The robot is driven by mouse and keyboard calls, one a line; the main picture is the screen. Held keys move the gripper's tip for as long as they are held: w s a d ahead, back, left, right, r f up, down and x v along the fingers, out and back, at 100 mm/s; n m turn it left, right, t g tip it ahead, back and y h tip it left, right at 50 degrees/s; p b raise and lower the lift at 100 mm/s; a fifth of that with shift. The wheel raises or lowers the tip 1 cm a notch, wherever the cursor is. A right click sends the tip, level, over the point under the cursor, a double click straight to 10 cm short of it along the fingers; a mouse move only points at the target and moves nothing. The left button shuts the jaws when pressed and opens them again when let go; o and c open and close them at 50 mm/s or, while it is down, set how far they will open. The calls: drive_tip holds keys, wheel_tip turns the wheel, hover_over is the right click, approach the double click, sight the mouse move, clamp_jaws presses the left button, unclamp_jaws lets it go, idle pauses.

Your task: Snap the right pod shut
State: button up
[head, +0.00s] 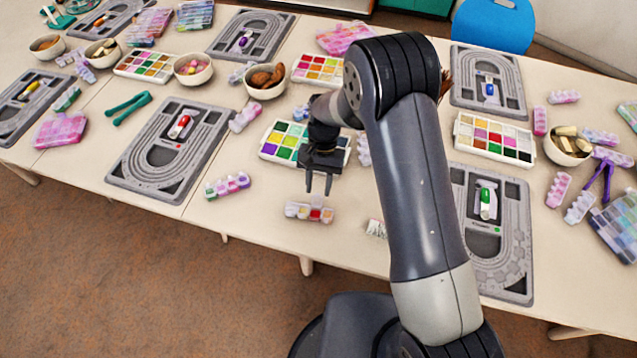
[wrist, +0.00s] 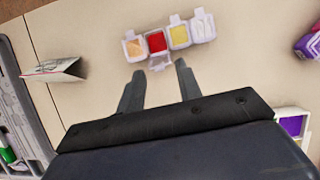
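A small white strip of pods (head: 309,213) lies near the table's front edge. In the wrist view the strip (wrist: 168,40) shows orange, red, yellow and whitish contents. Lid flaps appear to stand open; one flap (wrist: 159,63) by the red pod (wrist: 156,42) projects toward my fingers. In the head view the orange pod (head: 327,216) is at the strip's right end. My gripper (head: 318,190) is open and empty, just behind and above the strip. Its two fingers (wrist: 159,72) point at the strip, apart from it as far as I can tell.
A paint palette (head: 277,151) lies behind my gripper. A folded card (head: 376,229) stands right of the strip, partly behind my arm. A closed-looking pod strip (head: 228,185) lies to the left. Grey bead boards (head: 128,172) lie on both sides. Table around the strip is clear.

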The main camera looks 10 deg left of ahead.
drive_tip(key=shift+s+f, duration=0.1)
drive_tip(key=shift+f, duration=0.15)
clamp_jaws()
